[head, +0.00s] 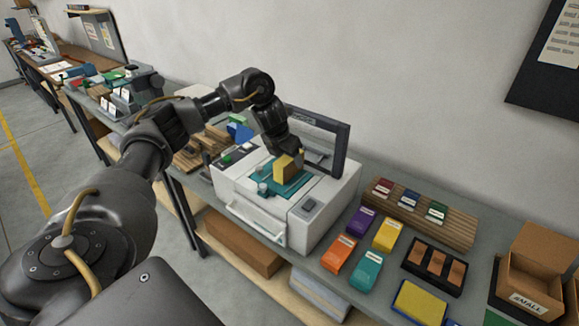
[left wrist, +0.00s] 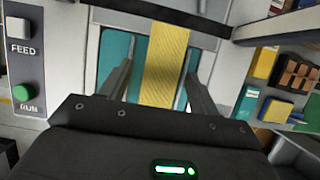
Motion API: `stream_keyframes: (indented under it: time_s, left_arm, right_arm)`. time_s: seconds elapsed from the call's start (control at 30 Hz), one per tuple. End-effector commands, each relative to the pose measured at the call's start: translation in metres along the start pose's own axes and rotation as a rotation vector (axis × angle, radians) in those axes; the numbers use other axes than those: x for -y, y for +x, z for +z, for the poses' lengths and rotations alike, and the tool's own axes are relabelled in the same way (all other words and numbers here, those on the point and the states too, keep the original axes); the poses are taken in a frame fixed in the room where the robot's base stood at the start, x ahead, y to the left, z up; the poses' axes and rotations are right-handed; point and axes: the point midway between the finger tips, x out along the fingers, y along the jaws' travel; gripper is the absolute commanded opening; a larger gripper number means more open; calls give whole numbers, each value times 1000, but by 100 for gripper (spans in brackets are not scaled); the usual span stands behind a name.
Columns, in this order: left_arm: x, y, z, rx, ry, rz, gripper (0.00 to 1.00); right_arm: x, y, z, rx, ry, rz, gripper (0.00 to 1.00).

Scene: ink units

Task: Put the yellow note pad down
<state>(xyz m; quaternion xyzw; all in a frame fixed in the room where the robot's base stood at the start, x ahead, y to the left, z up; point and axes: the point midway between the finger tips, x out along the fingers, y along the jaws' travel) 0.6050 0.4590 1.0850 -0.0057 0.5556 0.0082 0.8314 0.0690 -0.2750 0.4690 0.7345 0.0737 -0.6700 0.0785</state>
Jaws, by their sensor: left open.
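The yellow note pad (head: 284,171) is at the teal bed (head: 262,189) of the white machine, below my left gripper. In the left wrist view the pad (left wrist: 166,60) lies between my two finger bars, with teal showing on both sides of it. My left gripper (head: 289,154) is open, its fingers astride the pad, with a gap on each side. Whether the pad's underside rests fully on the bed is hard to tell. My right gripper is out of view.
The machine's dark-framed lid (head: 342,147) stands up behind the gripper. A green RUN button (left wrist: 21,92) is on its panel. To the right are coloured ink units, including a yellow one (head: 388,235), a wooden rack (head: 455,228), a black tray (head: 458,279) and a cardboard box (head: 545,255).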

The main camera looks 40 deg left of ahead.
Motion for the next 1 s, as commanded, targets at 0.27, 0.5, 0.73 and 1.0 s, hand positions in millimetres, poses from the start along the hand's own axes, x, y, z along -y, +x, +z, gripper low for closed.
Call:
stream_keyframes:
  time_s: [0.27,0.5,0.73,1.0]
  left_arm:
    - [0,0,0,0,0,0,38]
    - [0,0,0,1,0,0,7]
    - [0,-1,1,1,0,0,6]
    - [0,-19,9,5,2,1,6]
  right_arm:
    - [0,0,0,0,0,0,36]
    - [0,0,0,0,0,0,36]
    - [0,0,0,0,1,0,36]
    - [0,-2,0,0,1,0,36]
